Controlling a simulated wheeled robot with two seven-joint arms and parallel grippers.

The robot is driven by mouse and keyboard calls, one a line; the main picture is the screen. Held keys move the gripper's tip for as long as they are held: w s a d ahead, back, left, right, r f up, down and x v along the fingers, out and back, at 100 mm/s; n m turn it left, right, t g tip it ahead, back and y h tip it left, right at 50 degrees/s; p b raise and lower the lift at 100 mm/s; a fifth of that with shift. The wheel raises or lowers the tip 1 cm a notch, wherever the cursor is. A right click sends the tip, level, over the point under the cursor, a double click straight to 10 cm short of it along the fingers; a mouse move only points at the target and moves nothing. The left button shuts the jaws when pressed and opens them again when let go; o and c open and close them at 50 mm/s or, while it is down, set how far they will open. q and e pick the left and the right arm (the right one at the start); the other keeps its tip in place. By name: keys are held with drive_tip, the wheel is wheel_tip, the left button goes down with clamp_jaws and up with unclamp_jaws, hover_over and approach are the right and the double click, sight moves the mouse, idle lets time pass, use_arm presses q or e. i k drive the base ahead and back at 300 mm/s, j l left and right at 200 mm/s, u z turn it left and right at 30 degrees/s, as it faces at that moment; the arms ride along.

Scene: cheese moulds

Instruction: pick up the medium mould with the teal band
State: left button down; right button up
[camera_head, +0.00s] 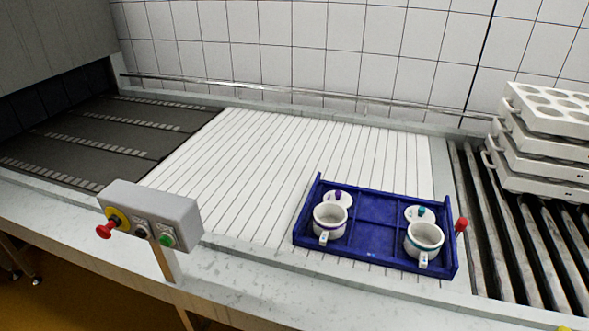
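The white mould with the teal band (424,241) stands upright in the front right part of a blue crate (372,255). Its handle points to the front. A white lid with a teal knob (419,214) lies just behind it. Another white mould with a purple band (329,220) stands in the left part of the crate, with a purple-knobbed lid (338,200) behind it. I cannot tell from this view which size each mould is. Neither of my grippers shows in the view.
The crate rests on a white slatted conveyor (260,160), clear to its left. A control box (150,215) with a red button stands at the front left. A red knob (461,225) is right of the crate. Stacked white perforated trays (545,150) stand on rollers (490,240) at right.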

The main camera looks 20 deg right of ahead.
sight(423, 241)
drive_tip(key=z, duration=1.6)
drive_tip(key=i+l+z, duration=0.25)
drive_tip(key=z, duration=0.25)
